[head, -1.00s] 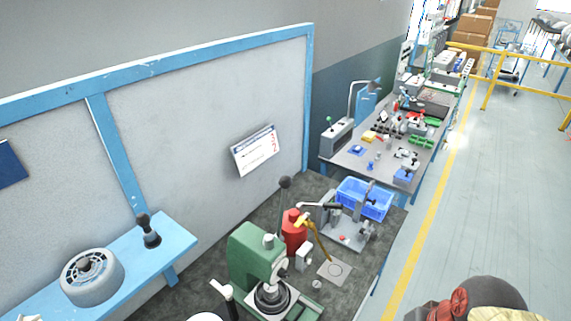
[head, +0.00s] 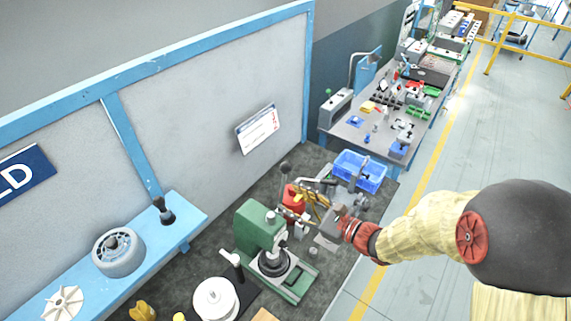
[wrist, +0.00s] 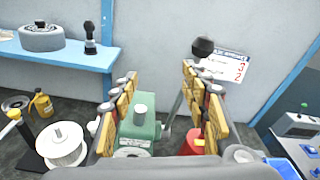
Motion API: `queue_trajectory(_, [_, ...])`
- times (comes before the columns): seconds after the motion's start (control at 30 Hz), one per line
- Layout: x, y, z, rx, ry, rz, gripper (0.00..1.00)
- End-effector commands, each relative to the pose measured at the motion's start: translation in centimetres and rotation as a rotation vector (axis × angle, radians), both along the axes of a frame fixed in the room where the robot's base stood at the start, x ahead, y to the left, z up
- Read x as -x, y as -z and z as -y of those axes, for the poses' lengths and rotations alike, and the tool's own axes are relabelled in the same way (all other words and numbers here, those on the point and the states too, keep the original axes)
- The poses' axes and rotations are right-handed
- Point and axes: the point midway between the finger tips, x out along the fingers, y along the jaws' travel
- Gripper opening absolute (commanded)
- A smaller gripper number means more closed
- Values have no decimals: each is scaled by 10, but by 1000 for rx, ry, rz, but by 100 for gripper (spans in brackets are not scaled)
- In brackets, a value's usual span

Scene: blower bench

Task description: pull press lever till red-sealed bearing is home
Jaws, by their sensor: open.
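The green arbor press (head: 258,228) stands on the dark bench, with a dark round fixture (head: 273,262) on its base. It also shows between my fingers in the wrist view (wrist: 141,128). Its lever has a dark ball knob (head: 284,165). In the wrist view the knob (wrist: 203,47) is above my right-hand finger, and the rod slants down between the fingers. My gripper (wrist: 162,95) is open and empty, fingers spread either side of the press top and rod. In the head view my gripper (head: 300,204) is beside the press. I cannot make out the red-sealed bearing.
A red can (head: 297,194) stands close behind the press. A blue crate (head: 360,171) is farther back. A white spool (head: 215,299) stands in front left. A blue shelf (head: 150,248) with a grey motor housing (head: 118,252) runs along the wall panel.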

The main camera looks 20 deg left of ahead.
Motion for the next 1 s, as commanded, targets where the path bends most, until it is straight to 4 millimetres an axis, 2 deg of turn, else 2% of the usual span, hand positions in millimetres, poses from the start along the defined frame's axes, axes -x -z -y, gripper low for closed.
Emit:
queue_trajectory(0.03, [-15,-10,4,-37,51,3,46])
queue_trajectory(0.1, [-31,-23,9,-81,107,6,46])
queue_trajectory(0.27, [-47,-36,15,-135,167,4,46])
queue_trajectory(0.7, [-75,-38,-36,-140,161,1,46])
queue_trajectory(1.0, [-85,-37,-51,-140,162,2,46])
